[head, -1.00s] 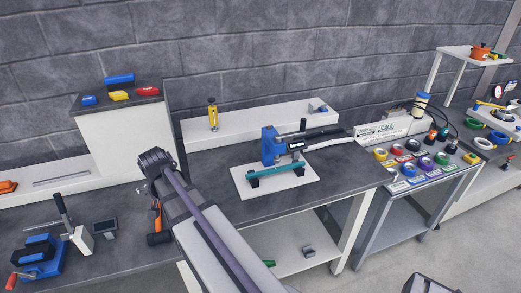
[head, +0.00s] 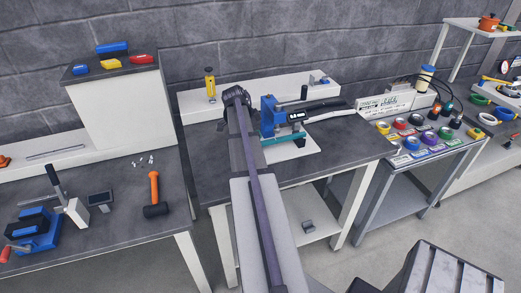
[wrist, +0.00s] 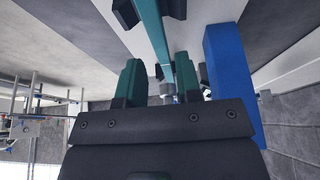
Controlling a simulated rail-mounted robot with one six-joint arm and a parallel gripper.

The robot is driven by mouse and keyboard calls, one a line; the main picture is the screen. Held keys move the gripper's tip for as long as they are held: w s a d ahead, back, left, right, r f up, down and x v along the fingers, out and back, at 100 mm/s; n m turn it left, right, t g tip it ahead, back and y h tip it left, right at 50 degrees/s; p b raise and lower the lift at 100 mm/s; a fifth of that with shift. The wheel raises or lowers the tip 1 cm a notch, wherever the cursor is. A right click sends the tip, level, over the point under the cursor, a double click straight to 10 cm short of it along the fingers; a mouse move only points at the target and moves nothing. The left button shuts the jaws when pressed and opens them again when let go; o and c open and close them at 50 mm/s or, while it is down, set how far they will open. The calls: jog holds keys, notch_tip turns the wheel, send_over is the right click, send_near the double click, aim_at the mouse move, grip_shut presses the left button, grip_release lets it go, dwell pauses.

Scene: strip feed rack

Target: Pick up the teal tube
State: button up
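The teal tube (head: 285,139) lies across black supports at the foot of a blue press (head: 268,112) on a white board. My arm hides its left part in the head view. In the wrist view the tube (wrist: 153,28) runs from the top edge down to between my fingers. My gripper (wrist: 157,57) is open, with two green fingers well apart and nothing clamped. The tube appears in the gap, nearer the right finger; I cannot tell how far off it is. In the head view my arm hides the fingers.
The blue press body (wrist: 228,80) stands close right of my fingers in the wrist view. A yellow tool (head: 210,85) stands on the white shelf behind. A hammer (head: 154,195) lies on the left bench.

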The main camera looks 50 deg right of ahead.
aim_at(268, 142)
jog(key=b+x, duration=0.4)
jog(key=x, duration=0.1)
jog(key=shift+f+b, duration=0.2)
jog(key=shift+b, duration=0.15)
jog(key=shift+a+r, duration=0.1)
jog(key=shift+r, duration=0.15)
grip_shut()
